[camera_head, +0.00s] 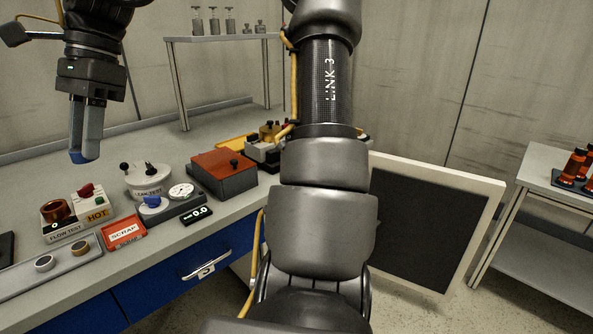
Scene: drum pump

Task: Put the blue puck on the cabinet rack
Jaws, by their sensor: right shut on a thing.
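My right gripper (85,150) hangs fingers down at the upper left, above the left part of the bench. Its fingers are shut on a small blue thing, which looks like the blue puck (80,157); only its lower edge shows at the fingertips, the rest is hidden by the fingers. It is held clear of the bench top. No cabinet rack can be made out for certain. A pale-framed dark panel (425,222), perhaps a cabinet door, stands right of the bench, partly behind my arm. My left gripper is not in view.
The bench holds a flow test unit (75,215), a scrap tray (124,233), a gauge unit (175,205), a red-topped box (223,172) and a grey strip with two discs (60,258). A raised shelf (215,38) stands behind. A side table (555,170) is at right.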

